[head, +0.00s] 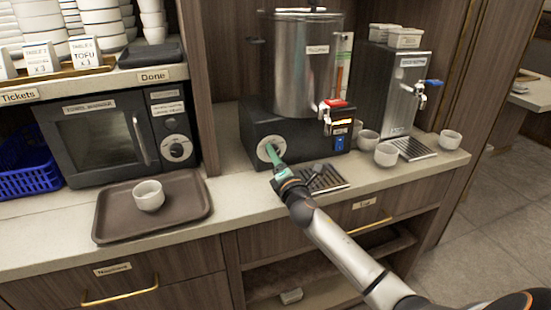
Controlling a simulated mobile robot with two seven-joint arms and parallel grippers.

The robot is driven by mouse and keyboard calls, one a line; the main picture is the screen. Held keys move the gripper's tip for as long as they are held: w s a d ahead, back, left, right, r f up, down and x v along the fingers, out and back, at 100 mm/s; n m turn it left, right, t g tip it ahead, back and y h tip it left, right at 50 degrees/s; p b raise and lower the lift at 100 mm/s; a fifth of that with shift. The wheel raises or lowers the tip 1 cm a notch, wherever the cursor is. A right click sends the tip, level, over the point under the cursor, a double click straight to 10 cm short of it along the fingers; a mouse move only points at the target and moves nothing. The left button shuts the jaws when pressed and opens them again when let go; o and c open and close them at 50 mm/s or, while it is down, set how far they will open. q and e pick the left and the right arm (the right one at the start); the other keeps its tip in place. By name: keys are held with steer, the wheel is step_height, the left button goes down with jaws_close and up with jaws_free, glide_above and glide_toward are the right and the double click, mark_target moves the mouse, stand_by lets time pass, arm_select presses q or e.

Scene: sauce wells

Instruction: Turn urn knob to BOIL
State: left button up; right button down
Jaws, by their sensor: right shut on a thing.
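The urn (300,65) is a tall steel cylinder on a black base (252,124), standing on the counter in the head view. A round white knob dial (264,151) is on the left of the base's front. My right gripper (271,153) reaches up from the lower right and is shut on the knob, hiding its middle. The dial's markings are too small to read. My left gripper is not in view.
A drip grate (326,180) lies just right of my right gripper. White cups (386,154) stand beside it, near a second steel dispenser (407,80). A brown tray (110,222) with a cup (148,195) and a microwave (100,140) are left.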

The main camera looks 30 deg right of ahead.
steer(key=shift+m, duration=1.1)
steer(key=shift+c, duration=1.9)
jaws_free()
steer(key=r+v, duration=0.1)
steer(key=v, duration=1.1)
steer(key=shift+s+a+f, duration=0.2)
steer(key=shift+f, duration=0.25)
